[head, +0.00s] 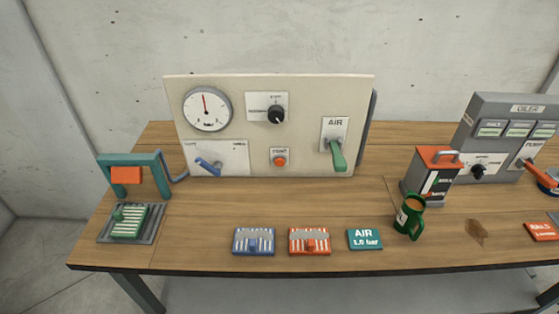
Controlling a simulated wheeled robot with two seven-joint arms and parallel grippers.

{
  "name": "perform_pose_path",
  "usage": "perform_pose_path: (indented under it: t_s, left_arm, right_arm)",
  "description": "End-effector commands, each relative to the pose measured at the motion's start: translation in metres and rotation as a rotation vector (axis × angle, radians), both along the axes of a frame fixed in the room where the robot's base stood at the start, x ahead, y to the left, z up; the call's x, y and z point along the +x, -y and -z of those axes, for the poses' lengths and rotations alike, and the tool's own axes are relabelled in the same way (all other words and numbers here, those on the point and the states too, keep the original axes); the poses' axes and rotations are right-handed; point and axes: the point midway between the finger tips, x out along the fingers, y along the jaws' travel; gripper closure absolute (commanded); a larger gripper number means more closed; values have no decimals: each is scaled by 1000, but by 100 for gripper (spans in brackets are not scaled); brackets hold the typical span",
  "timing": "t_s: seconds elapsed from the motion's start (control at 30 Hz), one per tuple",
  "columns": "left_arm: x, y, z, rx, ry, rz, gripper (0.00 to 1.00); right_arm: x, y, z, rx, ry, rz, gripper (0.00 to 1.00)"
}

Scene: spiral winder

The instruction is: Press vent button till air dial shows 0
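The air dial (207,109) is a round white gauge at the upper left of an upright cream panel (320,88). Its red needle points nearly straight up, tilted slightly left; the scale figures are too small to read. The vent button (280,161) is a round orange-red button on a small plate low in the middle of the panel, under a label too blurred to read surely. Nothing touches or covers it. Neither of my grippers shows in the head view.
The panel also carries a black knob (276,115), a blue lever (208,164) and a green AIR lever (338,155). A green mug (408,221) and an orange-grey box (425,187) stand at right. Flat cards lie along the front; the wooden table (205,220) before the panel is clear.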

Motion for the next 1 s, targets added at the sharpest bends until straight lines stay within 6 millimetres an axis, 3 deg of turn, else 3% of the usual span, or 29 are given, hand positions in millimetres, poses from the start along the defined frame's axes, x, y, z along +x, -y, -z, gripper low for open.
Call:
perform_pose_path:
  t_s: [0.4, 0.7, 1.0]
  left_arm:
    - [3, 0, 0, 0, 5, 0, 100]
    - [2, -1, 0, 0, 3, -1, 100]
    - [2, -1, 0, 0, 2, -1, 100]
  right_arm:
    - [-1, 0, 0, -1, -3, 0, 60]
    - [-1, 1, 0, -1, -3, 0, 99]
    - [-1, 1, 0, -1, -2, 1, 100]
